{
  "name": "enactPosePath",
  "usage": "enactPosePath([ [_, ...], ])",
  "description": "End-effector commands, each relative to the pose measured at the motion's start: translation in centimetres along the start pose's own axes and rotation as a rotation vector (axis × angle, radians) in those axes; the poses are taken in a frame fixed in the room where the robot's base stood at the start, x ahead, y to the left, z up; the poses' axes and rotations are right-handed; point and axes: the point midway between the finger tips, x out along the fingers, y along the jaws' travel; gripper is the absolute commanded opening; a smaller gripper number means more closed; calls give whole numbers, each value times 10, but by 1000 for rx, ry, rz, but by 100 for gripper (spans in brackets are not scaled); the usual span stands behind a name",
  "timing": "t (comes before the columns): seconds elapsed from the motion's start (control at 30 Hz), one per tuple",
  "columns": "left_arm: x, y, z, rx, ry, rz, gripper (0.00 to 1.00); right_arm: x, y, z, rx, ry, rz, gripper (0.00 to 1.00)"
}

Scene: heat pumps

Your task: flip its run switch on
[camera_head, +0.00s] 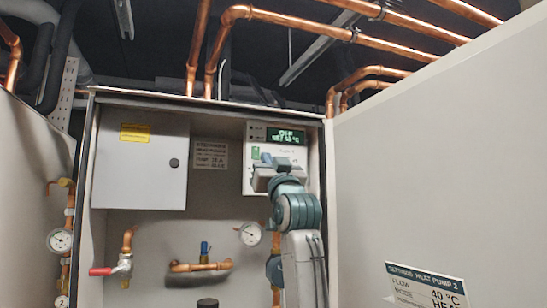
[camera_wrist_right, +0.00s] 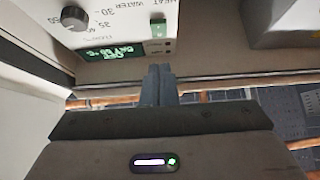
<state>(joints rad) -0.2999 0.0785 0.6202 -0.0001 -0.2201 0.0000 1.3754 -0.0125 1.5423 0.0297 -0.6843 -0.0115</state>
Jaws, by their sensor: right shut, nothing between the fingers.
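The white control panel (camera_head: 285,133) is inside the open cabinet at the upper right, with a lit green display (camera_head: 286,135) whose top line reads OFF. The display shows upside down in the right wrist view (camera_wrist_right: 105,55). There, a green switch (camera_wrist_right: 158,26) sits near the panel's edge, and a black knob (camera_wrist_right: 75,18) is further left. My right gripper (camera_head: 277,163) is in front of the lower panel and hides part of it. Its fingers (camera_wrist_right: 160,70) are together and empty, just below the switch in the wrist picture. I cannot tell whether they touch the panel. My left gripper is not in view.
A grey box (camera_head: 140,160) with a yellow label is at the cabinet's left. Copper pipes, a gauge (camera_head: 250,234) and a red-handled valve (camera_head: 103,271) are below. Large grey side panels (camera_head: 430,150) flank the cabinet, the right one bearing a heat pump 2 sign (camera_head: 425,287).

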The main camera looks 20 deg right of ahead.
Motion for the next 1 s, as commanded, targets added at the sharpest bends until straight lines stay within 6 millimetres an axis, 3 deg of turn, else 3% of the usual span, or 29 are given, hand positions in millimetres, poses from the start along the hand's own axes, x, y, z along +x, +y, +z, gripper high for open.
enactPosePath([
  [0.03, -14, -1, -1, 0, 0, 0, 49, 14, 0, -6, 0, -2, 0, 0],
  [0.1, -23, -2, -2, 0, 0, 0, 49, 26, 0, -6, 0, -1, 0, 0],
  [0.4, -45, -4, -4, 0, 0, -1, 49, 45, 0, 23, 1, -2, 0, 0],
  [0.87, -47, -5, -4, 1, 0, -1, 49, 47, 0, 29, 0, 1, 0, 0],
  [1.0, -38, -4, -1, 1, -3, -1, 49, 40, 0, 28, 0, 16, 0, 0],
])
